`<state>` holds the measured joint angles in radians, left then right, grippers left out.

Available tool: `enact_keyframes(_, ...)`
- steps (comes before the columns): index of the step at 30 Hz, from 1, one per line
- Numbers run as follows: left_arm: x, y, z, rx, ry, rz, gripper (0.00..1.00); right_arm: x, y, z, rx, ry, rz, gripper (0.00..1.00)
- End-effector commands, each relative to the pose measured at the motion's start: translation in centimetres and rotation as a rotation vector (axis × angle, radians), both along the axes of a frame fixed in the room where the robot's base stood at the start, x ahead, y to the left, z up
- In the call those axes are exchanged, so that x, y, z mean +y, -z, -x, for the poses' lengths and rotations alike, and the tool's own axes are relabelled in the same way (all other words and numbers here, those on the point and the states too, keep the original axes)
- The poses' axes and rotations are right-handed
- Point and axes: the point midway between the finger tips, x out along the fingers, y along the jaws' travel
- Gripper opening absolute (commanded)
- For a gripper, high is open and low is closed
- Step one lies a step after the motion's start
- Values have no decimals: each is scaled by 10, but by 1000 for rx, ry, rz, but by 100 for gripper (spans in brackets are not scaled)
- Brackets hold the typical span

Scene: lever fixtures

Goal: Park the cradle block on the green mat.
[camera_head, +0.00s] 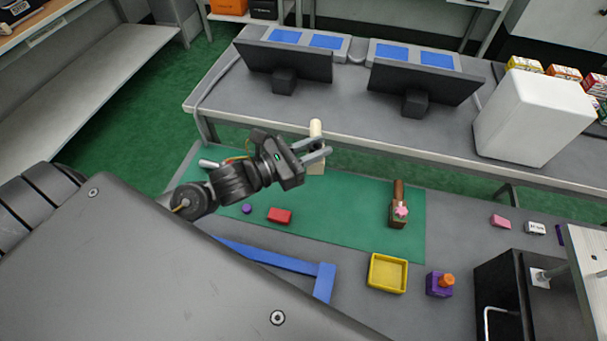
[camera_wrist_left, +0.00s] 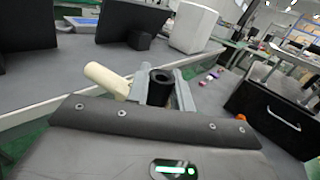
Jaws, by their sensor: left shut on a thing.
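The green mat (camera_head: 350,212) lies across the table in the head view. My left gripper (camera_head: 317,151) is above its far edge, its fingers pointing right. A brown block (camera_head: 398,219) with a brown bar and a pink flower shape stands on the mat's right part. I cannot tell which piece is the cradle block.
A red block (camera_head: 279,215) and a purple ball (camera_head: 247,209) lie on the mat. A blue frame (camera_head: 285,262), a yellow tray (camera_head: 388,273) and a purple block (camera_head: 439,285) with an orange knob are in front. The mat's middle right is clear.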

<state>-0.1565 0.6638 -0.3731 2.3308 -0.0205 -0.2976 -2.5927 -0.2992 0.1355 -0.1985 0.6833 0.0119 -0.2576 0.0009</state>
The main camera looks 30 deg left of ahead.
Motion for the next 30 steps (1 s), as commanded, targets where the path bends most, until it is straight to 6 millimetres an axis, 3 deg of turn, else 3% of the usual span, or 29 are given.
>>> enact_keyframes(1,-13,1,3,7,34,4,0,3,-12,2,2,1,-5,45)
enact_keyframes(6,-48,21,23,8,132,12,0,18,-30,18,20,4,-27,45)
enact_keyframes(15,-67,53,59,1,213,-9,0,50,-45,31,36,11,-66,45)
enact_keyframes(23,-61,60,57,-1,216,-15,0,49,-46,25,27,11,-66,45)
enact_keyframes(30,-19,83,21,1,214,-20,0,42,-53,25,28,11,-58,45)
